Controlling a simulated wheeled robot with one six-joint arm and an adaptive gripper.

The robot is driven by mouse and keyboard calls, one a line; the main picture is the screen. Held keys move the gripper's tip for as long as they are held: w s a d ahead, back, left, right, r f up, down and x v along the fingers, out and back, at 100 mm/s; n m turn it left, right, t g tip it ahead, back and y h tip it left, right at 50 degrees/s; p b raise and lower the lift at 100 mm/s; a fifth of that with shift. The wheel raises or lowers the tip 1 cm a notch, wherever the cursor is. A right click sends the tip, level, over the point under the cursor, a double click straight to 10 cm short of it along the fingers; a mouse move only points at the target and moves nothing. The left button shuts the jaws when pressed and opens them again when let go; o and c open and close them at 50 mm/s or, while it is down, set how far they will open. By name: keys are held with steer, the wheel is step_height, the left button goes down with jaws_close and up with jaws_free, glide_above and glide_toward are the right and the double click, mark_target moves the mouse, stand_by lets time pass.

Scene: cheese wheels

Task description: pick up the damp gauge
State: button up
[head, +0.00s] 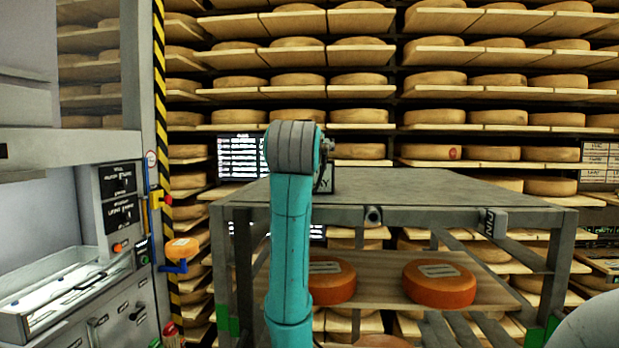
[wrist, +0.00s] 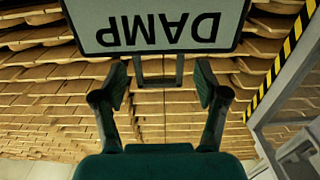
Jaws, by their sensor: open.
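The damp gauge (wrist: 160,27) shows at the top of the wrist view as a pale plate with a dark rim. Its word DAMP reads upside down, and the plate's far end is cut off by the picture edge. A dark bracket-like piece (wrist: 158,79) hangs below the plate, between my fingertips in the picture. My gripper (wrist: 162,85) is open, one finger on each side of that piece. I see no finger touching it, and the depth between them is unclear.
A grey metal rack (head: 400,188) stands ahead. Two orange cheese wheels (head: 440,284) lie on its lower board, one partly behind my arm. A dark lettered piece (head: 326,180) shows beside my arm. A striped post (head: 160,90) and a grey cabinet (head: 125,305) stand left.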

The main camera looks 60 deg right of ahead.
steer(key=shift+d, duration=0.1)
jaws_close()
steer(key=shift+r, duration=0.2)
